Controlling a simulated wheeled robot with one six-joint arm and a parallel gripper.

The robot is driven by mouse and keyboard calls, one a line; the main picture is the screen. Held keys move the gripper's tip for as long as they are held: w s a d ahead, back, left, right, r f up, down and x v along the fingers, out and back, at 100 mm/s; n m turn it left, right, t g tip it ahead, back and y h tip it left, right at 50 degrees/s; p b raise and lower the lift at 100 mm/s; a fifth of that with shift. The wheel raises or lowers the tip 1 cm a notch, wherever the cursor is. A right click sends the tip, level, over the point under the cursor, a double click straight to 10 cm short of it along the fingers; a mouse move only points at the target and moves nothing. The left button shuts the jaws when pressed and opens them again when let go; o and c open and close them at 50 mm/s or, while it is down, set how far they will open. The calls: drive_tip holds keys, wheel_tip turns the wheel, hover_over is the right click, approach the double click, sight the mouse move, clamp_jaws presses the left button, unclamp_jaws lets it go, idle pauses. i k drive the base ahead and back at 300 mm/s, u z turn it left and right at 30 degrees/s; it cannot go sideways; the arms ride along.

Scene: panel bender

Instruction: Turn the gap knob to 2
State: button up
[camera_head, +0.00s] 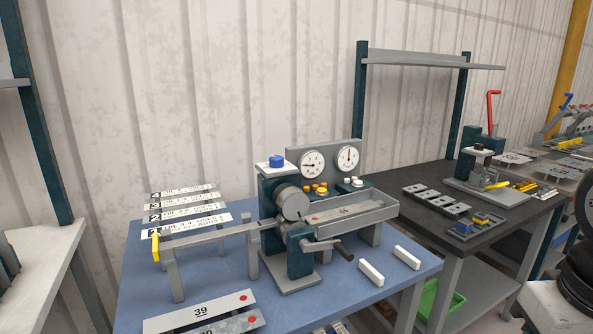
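The panel bender (272,205) stands on a blue-topped table, with grey rollers (292,203) at its front. A blue knob (277,161) sits on a white plate on top of its dark housing; I cannot tell for sure that this is the gap knob, and no setting can be read there. A crank with a dark handle (344,250) sticks out at the lower right of the rollers. Two round white dials, a left one (312,164) and a right one (348,159), are on the grey back panel; their figures are too small to read. My gripper is not in view.
Numbered strips (185,212) lie at the table's back left, and a plate marked 39 (200,312) at the front. A grey trough (350,216) extends right of the rollers. Two white blocks (371,273) lie at the front right. A dark bench (465,200) stands farther right.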

sight(275, 161)
drive_tip(key=k, duration=0.3)
drive_tip(key=u, duration=0.6)
drive_tip(key=i, duration=1.25)
